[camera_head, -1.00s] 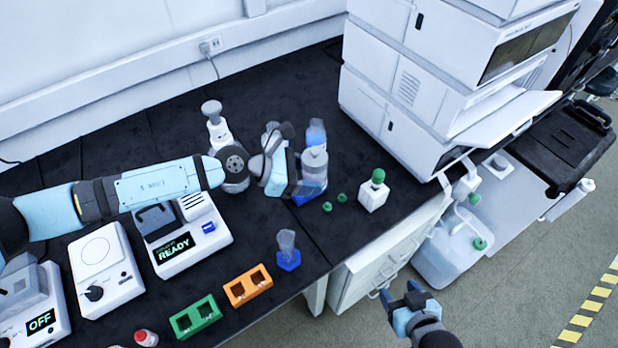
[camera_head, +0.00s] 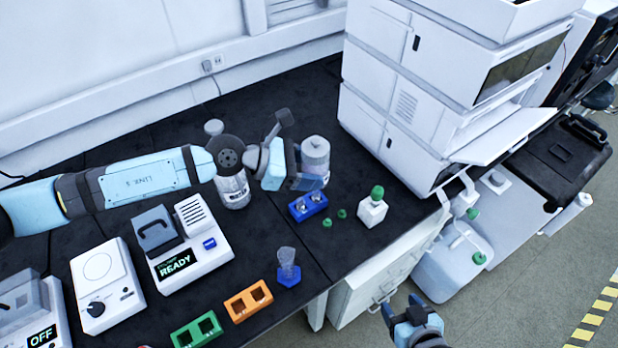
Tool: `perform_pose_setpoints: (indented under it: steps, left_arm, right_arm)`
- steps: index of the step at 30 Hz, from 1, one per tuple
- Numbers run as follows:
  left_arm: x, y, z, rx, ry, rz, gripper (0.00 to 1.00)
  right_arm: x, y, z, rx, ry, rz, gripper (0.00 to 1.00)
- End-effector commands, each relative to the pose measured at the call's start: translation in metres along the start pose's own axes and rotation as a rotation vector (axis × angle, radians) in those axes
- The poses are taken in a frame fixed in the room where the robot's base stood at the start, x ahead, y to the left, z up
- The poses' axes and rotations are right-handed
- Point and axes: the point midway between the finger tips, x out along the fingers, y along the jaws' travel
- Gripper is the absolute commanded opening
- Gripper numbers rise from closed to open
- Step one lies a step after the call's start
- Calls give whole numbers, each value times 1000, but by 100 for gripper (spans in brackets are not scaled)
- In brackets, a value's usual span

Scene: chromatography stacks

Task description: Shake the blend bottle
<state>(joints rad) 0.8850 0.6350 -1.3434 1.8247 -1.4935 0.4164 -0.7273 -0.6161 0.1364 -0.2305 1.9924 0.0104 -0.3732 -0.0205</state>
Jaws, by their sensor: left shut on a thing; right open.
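The clear bottle (camera_head: 316,158), which I take to be the blend bottle, has a greyish top and bluish liquid low down. My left gripper (camera_head: 300,172) is shut on it from the left and holds it upright above the bench, behind a blue rack (camera_head: 308,206). The gripper hides part of its left side. Two small green caps (camera_head: 334,219) lie on the bench right of the rack. My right gripper (camera_head: 412,312) is open and empty, low in front of the bench, over the floor.
A white bottle with a green cap (camera_head: 372,212) stands right of the rack. The white instrument stack (camera_head: 420,90) rises behind it. A blue-based flask (camera_head: 288,268), orange rack (camera_head: 248,300), green rack (camera_head: 197,332) and a READY device (camera_head: 190,245) stand in front of my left arm.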

Motion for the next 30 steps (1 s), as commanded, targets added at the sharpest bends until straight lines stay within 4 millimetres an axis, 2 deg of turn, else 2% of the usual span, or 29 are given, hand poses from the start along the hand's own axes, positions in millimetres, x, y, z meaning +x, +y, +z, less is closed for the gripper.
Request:
perform_pose_setpoints:
  steps: [1, 2, 3, 4, 6, 7, 8, 10, 11, 12, 13, 14, 15, 16, 17, 18, 20, 21, 30]
  left_arm:
    - [20, -7, -51, -35, 16, -8, 30]
    - [24, -7, -61, -31, 13, -7, 30]
    - [24, -5, -62, -21, 9, -5, 30]
    - [18, -2, -47, -8, 5, -3, 30]
    - [-1, -1, 0, 6, 3, -1, 31]
    - [-5, -2, 9, 0, 5, -3, 31]
    - [-4, -4, 8, -9, 8, -6, 31]
    - [15, -7, -40, -33, 17, -9, 30]
    - [22, -7, -56, -33, 15, -7, 30]
    - [25, -6, -63, -27, 11, -5, 30]
    - [23, -4, -58, -17, 8, -4, 30]
    - [15, -1, -39, -4, 4, -2, 30]
    - [3, -1, -10, 5, 2, -1, 31]
    - [-3, -2, 4, 3, 3, -2, 31]
    - [-5, -3, 10, -3, 6, -4, 31]
    - [-1, -4, -1, -16, 11, -7, 31]
    - [17, -7, -46, -34, 17, -8, 30]
    - [24, -7, -61, -31, 13, -7, 30]
    - [23, -4, -59, -14, 9, -5, 31]
  right_arm:
    - [1, 0, 0, 0, 3, 0, 62]
    - [0, 0, 0, 0, 3, 0, 62]
    - [0, 0, -1, 0, 3, 0, 62]
    - [-1, 0, -1, 0, 2, 0, 62]
    - [0, 0, 0, 0, 0, 0, 62]
    - [0, 0, 1, 0, 0, 0, 62]
    - [1, 0, 2, 0, 0, 0, 62]
    - [1, 0, 2, 0, 1, 0, 62]
    - [1, 0, 1, 0, 1, 0, 62]
    - [0, 0, 1, 0, 0, 0, 62]
    - [0, 0, 1, 0, -1, 0, 62]
    - [0, 0, 2, 0, -3, 0, 62]
    - [0, 0, 3, 0, -5, 1, 62]
    - [1, 0, 4, 0, -6, 1, 62]
    - [1, 0, 5, 0, -6, 1, 62]
    - [2, 0, 5, 0, -5, 1, 62]
    - [2, 0, 4, 0, -3, 1, 62]
    - [1, 0, 3, 0, -3, 1, 62]
    - [0, 1, 2, -1, -2, 2, 62]
